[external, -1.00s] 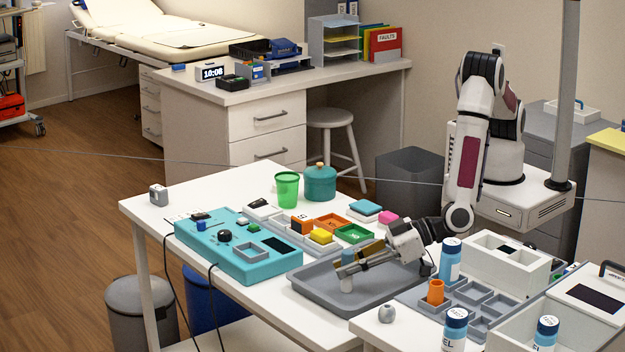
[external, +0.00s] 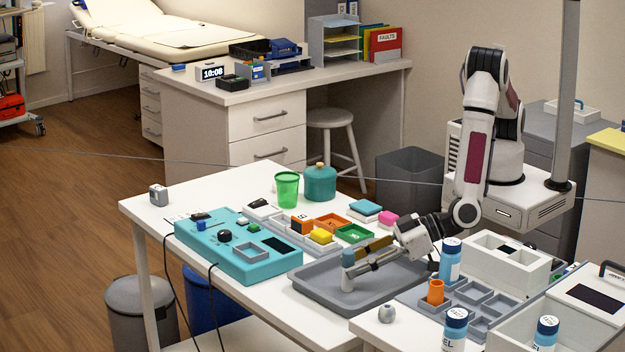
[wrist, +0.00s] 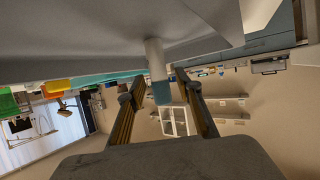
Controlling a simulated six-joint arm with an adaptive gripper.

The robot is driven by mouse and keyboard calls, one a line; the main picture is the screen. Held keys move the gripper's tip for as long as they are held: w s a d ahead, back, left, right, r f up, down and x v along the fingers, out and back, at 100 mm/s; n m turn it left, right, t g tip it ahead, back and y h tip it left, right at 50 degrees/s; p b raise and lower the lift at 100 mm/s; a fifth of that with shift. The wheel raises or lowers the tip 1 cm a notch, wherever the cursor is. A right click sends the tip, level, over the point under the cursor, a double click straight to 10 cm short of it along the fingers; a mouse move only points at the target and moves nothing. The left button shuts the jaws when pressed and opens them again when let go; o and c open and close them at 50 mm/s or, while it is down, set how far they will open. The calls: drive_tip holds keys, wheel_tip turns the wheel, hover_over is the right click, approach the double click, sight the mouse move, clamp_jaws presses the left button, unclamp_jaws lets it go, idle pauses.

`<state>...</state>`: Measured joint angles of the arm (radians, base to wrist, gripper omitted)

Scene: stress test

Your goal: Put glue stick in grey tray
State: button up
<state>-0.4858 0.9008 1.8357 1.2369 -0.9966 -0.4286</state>
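The glue stick (external: 347,270), with a pale body and a blue cap, stands upright in the grey tray (external: 311,292), near the middle of its floor. My gripper (external: 362,258) is low over the tray, reaching in level from the right, just beside the glue stick. In the wrist view the picture is upside down; the glue stick (wrist: 157,70) shows between the two finger ends, with a gap on each side. The fingers are open and hold nothing. The grey tray (wrist: 90,42) fills the top of that view.
A teal control box (external: 270,268) lies left of the tray. Several coloured bins and blocks, a green cup (external: 287,190) and a teal pot (external: 319,183) stand behind. A bottle (external: 450,262) and a white box (external: 503,262) are close to my gripper's right.

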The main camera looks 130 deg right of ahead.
drive_tip(key=v, duration=1)
drive_tip(key=shift+r, duration=0.3)
drive_tip(key=shift+w+r, duration=0.1)
drive_tip(key=shift+r, duration=0.05)
wheel_tip(320, 180, up, 16)
drive_tip(key=a+n+y, duration=0.2)
drive_tip(key=n+y, duration=0.1)
drive_tip(key=y, duration=0.5)
drive_tip(key=s+d+r+n+y, duration=0.1)
drive_tip(key=s+r+y, duration=0.1)
drive_tip(key=s+r, duration=0.3)
drive_tip(key=s+d+g+h, duration=0.1)
drive_tip(key=s+d, duration=0.4)
drive_tip(key=s, duration=0.5)
drive_tip(key=s+d+f+n+g+h, duration=0.1)
drive_tip(key=s+d+g, duration=0.2)
drive_tip(key=s+d, duration=0.3)
drive_tip(key=s+d+n+g, duration=0.1)
drive_tip(key=s+d, duration=0.4)
drive_tip(key=s, duration=0.9)
drive_tip(key=shift+d+f+g+h, duration=0.2)
drive_tip(key=shift+f+g+h, duration=0.1)
drive_tip(key=shift+g+h, duration=0.1)
